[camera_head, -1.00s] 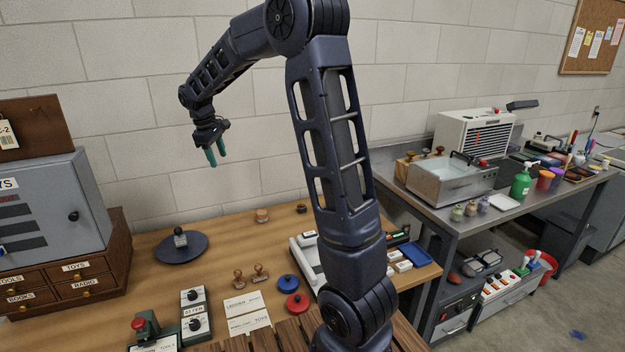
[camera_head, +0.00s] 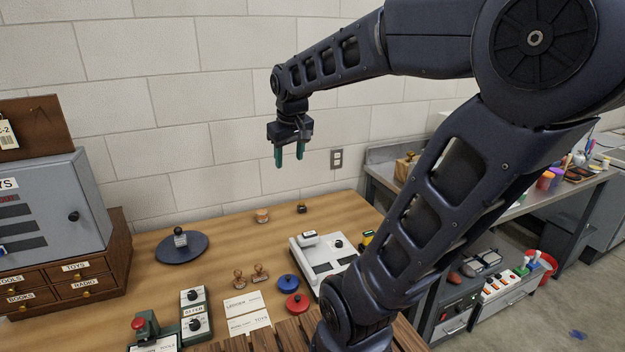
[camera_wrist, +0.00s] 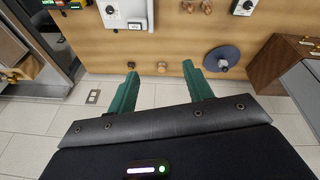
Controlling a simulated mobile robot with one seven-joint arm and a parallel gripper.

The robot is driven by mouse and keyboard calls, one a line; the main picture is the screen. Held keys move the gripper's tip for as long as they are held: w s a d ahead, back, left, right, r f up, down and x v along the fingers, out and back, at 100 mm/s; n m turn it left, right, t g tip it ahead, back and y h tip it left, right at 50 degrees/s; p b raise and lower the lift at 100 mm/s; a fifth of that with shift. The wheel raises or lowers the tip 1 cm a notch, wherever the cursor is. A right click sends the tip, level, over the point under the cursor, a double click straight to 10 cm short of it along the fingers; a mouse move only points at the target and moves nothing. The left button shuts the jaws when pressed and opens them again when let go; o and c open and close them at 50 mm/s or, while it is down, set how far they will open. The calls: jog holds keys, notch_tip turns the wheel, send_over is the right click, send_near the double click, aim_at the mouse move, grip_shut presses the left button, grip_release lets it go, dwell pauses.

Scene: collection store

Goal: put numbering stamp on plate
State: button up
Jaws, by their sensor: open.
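A small dark stamp with a grey body (camera_head: 180,238), which looks like the numbering stamp, stands upright on the round dark blue plate (camera_head: 198,249) at the left of the wooden table. In the wrist view the plate (camera_wrist: 229,50) is right of my gripper, with the stamp (camera_wrist: 222,63) on it. My gripper (camera_head: 289,160) is open and empty, its two green fingers pointing down. It is high above the back of the table, right of the plate and apart from it. The fingers also show in the wrist view (camera_wrist: 160,72).
A grey cabinet (camera_head: 45,205) on wooden drawers (camera_head: 75,277) stands left of the plate. A white device (camera_head: 322,262), two wooden-handled stamps (camera_head: 260,273), blue (camera_head: 288,282) and red (camera_head: 298,303) round items and cards (camera_head: 243,304) lie front and right. The back-middle table is mostly clear.

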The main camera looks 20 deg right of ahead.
jog(key=s+d+f+m+t, duration=0.1)
jog(key=s+d+f+m, duration=0.1)
jog(key=s, duration=0.7)
jog(key=shift+s+d+f+m, duration=0.3)
jog(key=shift+f+m, duration=0.2)
jog(key=shift+f, duration=0.15)
